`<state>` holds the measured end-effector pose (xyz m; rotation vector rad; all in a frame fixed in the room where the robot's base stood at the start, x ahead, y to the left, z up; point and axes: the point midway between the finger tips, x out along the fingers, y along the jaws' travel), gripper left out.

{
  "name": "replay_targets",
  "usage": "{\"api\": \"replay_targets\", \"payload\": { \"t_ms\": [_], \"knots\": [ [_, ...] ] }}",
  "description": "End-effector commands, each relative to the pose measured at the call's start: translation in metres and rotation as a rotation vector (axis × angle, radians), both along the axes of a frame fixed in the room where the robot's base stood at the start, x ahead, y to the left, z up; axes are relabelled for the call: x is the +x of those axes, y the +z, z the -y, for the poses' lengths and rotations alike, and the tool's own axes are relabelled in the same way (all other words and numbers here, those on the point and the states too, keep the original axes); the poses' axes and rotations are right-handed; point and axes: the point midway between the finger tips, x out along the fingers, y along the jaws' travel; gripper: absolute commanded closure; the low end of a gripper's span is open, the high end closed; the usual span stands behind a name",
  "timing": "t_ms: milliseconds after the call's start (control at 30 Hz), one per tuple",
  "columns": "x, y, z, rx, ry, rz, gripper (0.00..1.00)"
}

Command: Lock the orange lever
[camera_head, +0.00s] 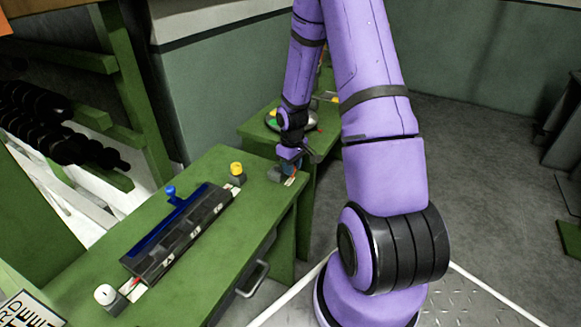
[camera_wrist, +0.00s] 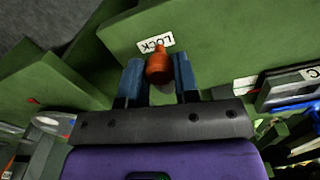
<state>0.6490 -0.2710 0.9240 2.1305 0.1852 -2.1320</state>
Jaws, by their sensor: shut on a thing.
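The orange lever (camera_wrist: 159,66) shows in the wrist view, with its rounded end between the two blue fingers of my gripper (camera_wrist: 158,76). The fingers are shut on it from both sides. A white label reading LOCK (camera_wrist: 155,42) lies on the green surface just beyond the lever. In the head view my gripper (camera_head: 291,168) is at the far right corner of the green bench (camera_head: 205,195). The gripper and arm hide most of the lever there.
A long black box with a blue slide handle (camera_head: 171,192) runs along the bench. A yellow knob (camera_head: 236,170) and a white knob (camera_head: 105,294) stand at its ends. A drawer handle (camera_head: 254,279) sticks out in front. Open floor (camera_head: 480,150) lies to the right.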

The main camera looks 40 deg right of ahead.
Motion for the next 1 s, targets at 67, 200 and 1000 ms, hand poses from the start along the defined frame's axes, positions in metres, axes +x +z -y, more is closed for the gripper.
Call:
{"api": "replay_targets", "payload": {
  "t_ms": [67,200,1000],
  "knots": [
    [0.0007,0.0005,0.0013,-0.001,0.009,0.001,1.0],
    [0.0008,0.0005,0.0018,-0.002,0.017,0.002,1.0],
    [0.0008,0.0061,0.0019,-0.002,0.015,0.002,0.45]
  ]
}}
